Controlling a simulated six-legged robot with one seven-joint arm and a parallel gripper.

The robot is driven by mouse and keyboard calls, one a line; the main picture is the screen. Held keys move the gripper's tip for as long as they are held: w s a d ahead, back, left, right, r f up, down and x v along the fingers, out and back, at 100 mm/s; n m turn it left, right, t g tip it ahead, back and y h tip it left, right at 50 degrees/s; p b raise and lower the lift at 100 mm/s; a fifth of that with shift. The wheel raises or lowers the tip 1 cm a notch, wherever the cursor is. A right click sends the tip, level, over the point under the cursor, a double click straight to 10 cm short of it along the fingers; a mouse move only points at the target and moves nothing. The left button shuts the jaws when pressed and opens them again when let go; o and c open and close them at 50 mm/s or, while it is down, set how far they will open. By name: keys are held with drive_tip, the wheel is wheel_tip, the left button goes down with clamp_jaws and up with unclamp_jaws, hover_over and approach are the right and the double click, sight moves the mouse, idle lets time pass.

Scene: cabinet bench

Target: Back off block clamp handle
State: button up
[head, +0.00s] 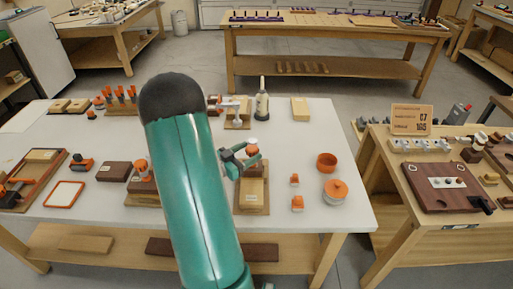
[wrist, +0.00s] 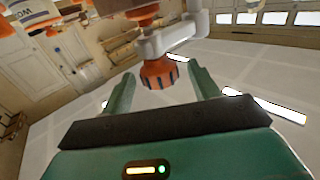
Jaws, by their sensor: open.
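The block clamp stands on the white table in the head view, with a wooden base (head: 250,210) and a pale block (head: 252,190) on it. A dark orange part (head: 252,149) shows above the block, beside my gripper (head: 240,160). In the wrist view, a ribbed orange knob (wrist: 158,76) joins a light grey arm (wrist: 170,40); it looks like the clamp's handle. My gripper (wrist: 161,72) is open, with one teal finger on each side of the knob. Gaps show between knob and fingers; contact cannot be told. My arm hides part of the table left of the clamp.
Right of the clamp are an orange bowl (head: 326,162), a lidded pot (head: 335,192) and small orange-topped pieces (head: 297,203). Behind stand a bottle (head: 262,104) and a grey fixture (head: 236,112). An orange-framed tray (head: 65,195) lies far left. Bare tabletop shows at front right.

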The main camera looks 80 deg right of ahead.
sight(256, 147)
drive_tip(key=x, duration=0.4)
drive_tip(key=c, duration=1)
drive_tip(key=shift+o, duration=0.2)
